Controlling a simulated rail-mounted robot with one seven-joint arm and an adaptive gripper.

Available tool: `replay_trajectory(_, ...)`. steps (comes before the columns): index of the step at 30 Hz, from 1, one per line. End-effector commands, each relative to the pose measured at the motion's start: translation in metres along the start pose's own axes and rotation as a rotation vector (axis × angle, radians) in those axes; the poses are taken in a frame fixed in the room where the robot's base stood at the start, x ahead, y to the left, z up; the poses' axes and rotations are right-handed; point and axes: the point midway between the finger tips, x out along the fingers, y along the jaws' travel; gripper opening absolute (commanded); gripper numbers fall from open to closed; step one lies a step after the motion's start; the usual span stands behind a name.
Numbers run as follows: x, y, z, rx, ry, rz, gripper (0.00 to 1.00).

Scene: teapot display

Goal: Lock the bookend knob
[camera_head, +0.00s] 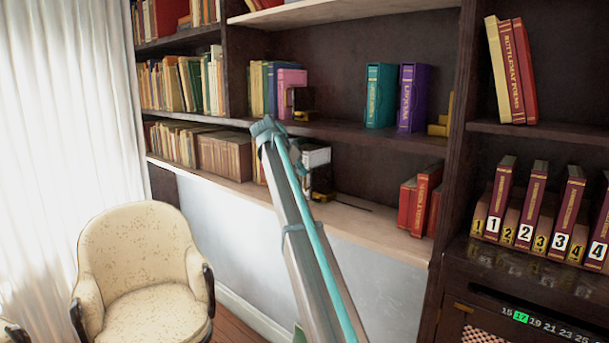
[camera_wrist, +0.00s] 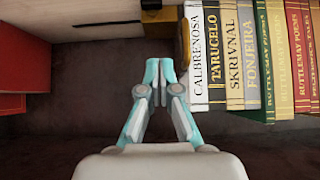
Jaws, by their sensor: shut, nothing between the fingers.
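In the wrist view my gripper (camera_wrist: 160,70) is shut and empty, its teal fingertips together. The bookend (camera_wrist: 161,15), black with gold-brown parts, shows just beyond the fingertips at the top edge. It stands beside the white-spined book at the end of a row. A narrow brown-gold part (camera_wrist: 182,48) lies close to the right of the fingertips; I cannot tell contact. Which part is the knob is unclear. In the head view a black and gold bookend (camera_head: 322,184) stands on the lower shelf, partly hidden by my arm; my fingertips are hidden there.
The row of upright books (camera_wrist: 240,55) is close on the right in the wrist view. Red books (camera_wrist: 22,75) stand on the left. A second bookend (camera_head: 299,101) is on the shelf above. The pale lower shelf (camera_head: 385,225) has free room. An armchair (camera_head: 145,265) stands in front.

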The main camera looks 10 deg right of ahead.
Motion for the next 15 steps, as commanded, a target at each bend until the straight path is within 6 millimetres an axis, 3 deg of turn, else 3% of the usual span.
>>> replay_trajectory(13, 0.083, 0.000, -0.002, -0.003, -0.001, 0.001, 0.00)
replay_trajectory(15, 0.090, 0.001, 0.008, -0.004, -0.002, 0.001, 0.00)
